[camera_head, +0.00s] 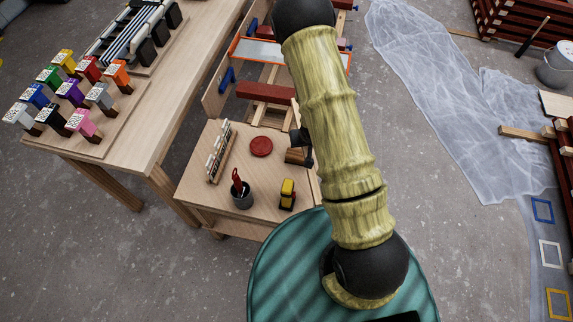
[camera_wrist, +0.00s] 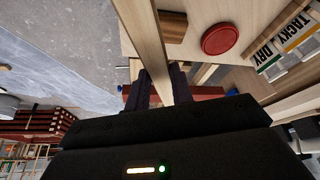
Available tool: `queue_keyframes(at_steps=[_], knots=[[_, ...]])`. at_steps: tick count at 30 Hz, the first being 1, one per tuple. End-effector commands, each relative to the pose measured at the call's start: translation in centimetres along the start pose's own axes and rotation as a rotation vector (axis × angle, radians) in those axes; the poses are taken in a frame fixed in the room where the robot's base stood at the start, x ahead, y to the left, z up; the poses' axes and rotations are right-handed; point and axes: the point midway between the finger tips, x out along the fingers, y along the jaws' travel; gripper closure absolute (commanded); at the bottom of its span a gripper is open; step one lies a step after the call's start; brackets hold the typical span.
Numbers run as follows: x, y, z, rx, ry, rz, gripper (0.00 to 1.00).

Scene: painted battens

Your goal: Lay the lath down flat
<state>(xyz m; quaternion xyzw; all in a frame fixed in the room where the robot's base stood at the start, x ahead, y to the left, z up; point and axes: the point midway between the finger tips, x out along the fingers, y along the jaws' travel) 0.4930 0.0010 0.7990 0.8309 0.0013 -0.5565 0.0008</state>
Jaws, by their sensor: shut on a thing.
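The lath (camera_wrist: 146,38) is a pale bare-wood strip. In the wrist view it runs from the top edge down between the two dark fingers of my gripper (camera_wrist: 162,88), which are shut on it. Its end towards the camera top is cut off by the frame, and I cannot tell its exact tilt. In the head view my arm hides the lath and most of my gripper. A red bar (camera_head: 265,92) lies across the bench behind; it also shows beyond the fingers in the wrist view (camera_wrist: 207,93).
The bench (camera_head: 205,192) holds a red disc (camera_head: 261,146), a brown block (camera_head: 296,156), a TACKY/DRY rack (camera_head: 219,152), a dark cup (camera_head: 242,198) and a yellow item (camera_head: 287,194). A table (camera_head: 150,130) with coloured blocks stands left. Plastic sheeting (camera_head: 440,110) covers floor at right.

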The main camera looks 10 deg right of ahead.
Motion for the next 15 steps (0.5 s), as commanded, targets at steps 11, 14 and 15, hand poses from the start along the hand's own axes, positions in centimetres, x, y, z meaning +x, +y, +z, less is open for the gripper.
queue_keyframes(at_steps=[11, 14, 15], knots=[[-0.01, 0.36, -0.01, 0.007, 0.000, 0.003, 1.00], [0.05, 0.31, -0.01, 0.000, 0.000, -0.001, 1.00], [0.13, 0.19, -0.02, -0.011, 0.000, -0.006, 1.00]])
